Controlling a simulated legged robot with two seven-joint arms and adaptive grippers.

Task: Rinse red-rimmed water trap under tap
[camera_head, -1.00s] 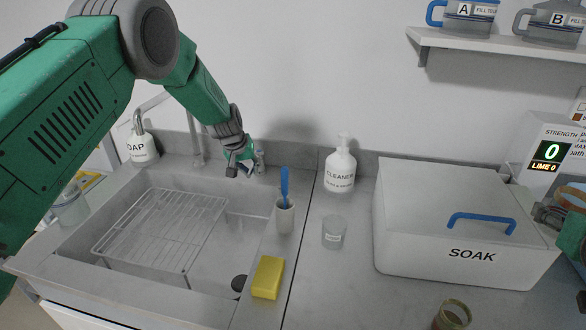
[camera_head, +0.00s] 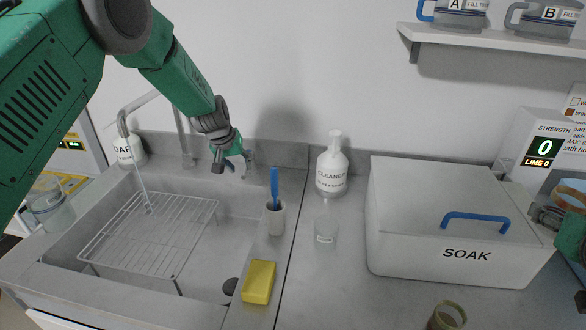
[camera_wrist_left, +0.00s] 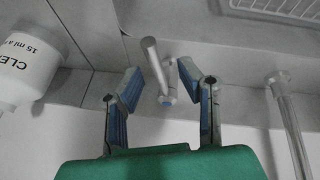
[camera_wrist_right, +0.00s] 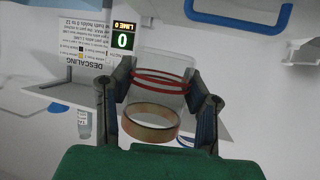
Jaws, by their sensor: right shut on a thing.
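The red-rimmed water trap (camera_wrist_right: 160,84) is clear, with red rings and an amber-brown band (camera_wrist_right: 150,122). My right gripper (camera_wrist_right: 160,98) is shut on it, holding it between the fingers. In the head view, my right gripper (camera_head: 546,215) is at the right edge, by the soak box, partly cut off. The tap spout (camera_head: 122,122) is over the sink (camera_head: 200,277), and a thin water stream (camera_head: 141,180) falls onto the rack. My left gripper (camera_head: 232,160) is behind the sink; its fingers are apart on either side of the tap lever (camera_wrist_left: 157,68), with gaps.
A wire rack (camera_head: 150,235) stands in the sink. A yellow sponge (camera_head: 259,281), brush cup (camera_head: 274,218), small clear cup (camera_head: 325,231) and cleaner bottle (camera_head: 331,170) stand right of it. The soak box (camera_head: 440,210) is closed. An olive-rimmed trap (camera_head: 446,316) is at the front.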

